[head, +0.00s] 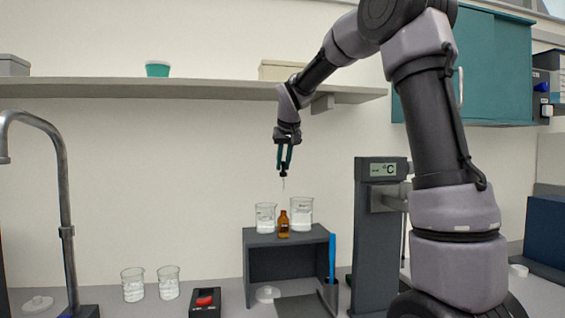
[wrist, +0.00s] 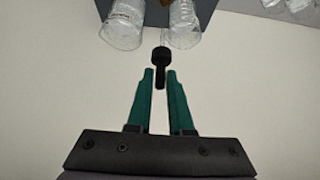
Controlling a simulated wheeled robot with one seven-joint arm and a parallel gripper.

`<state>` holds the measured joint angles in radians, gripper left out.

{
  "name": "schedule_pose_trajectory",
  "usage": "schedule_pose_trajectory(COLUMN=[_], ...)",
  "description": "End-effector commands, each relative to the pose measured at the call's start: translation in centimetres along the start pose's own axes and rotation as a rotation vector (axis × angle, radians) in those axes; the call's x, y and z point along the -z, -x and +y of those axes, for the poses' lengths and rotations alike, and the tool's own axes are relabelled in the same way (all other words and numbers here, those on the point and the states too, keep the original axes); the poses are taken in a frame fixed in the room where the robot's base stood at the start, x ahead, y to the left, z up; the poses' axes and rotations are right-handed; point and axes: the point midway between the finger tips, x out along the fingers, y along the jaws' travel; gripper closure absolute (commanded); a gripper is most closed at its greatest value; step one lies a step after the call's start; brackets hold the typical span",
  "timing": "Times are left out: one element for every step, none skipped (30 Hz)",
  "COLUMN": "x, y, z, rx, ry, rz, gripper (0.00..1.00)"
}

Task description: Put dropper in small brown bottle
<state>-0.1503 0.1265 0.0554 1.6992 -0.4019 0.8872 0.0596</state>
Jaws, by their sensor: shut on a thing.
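My gripper (head: 285,160) is shut on the dropper (head: 284,178), which has a dark top and a thin clear tip pointing down. In the wrist view the dropper's black top (wrist: 160,68) shows between the green fingertips of the gripper (wrist: 160,80). The small brown bottle (head: 283,224) stands upright on the dark grey box shelf, between two glass beakers. The dropper's tip is above the bottle and apart from it. In the wrist view only a small brown part of the bottle (wrist: 165,2) shows at the top edge.
Glass beakers stand left (head: 265,217) and right (head: 301,213) of the bottle on the grey box shelf (head: 258,240). A dark instrument column with a °C display (head: 382,169) stands to the right. A wall shelf (head: 200,89) runs above. More beakers (head: 133,285) stand at lower left.

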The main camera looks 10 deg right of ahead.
Motion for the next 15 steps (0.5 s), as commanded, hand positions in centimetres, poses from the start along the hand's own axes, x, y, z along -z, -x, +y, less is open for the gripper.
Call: schedule_pose_trajectory(x=[-0.2,-0.3,-0.5,-0.6,-0.8,-0.9,-1.0,-1.2,-1.4,-1.5,-1.6,-1.8,-1.9,-2.0,-2.2], y=[-0.3,-0.5,-0.7,-0.9,-1.1,-1.4,-1.6,-1.8,-2.0,-2.3,-2.5,-2.7,-2.9,-3.1,-3.4], z=[0.0,0.0,0.0,0.0,0.0,0.0,0.0,0.0,0.0,0.0,0.0,0.0,0.0,0.0,0.0], rx=[0.0,0.0,0.0,0.0,0.0,0.0,0.0,0.0,0.0,0.0,0.0,0.0,0.0,0.0,0.0], ry=[0.0,0.0,0.0,0.0,0.0,0.001,0.001,0.001,0.0,0.0,0.0,0.0,0.001,0.001,0.001], rz=[-0.001,-0.001,-0.002,-0.002,-0.002,-0.001,-0.001,-0.002,-0.002,-0.002,-0.001,-0.002,-0.002,-0.001,-0.002], gripper=[1.0,1.0,1.0,1.0,1.0,1.0,1.0,1.0,1.0,1.0,1.0,1.0,1.0,1.0,1.0])
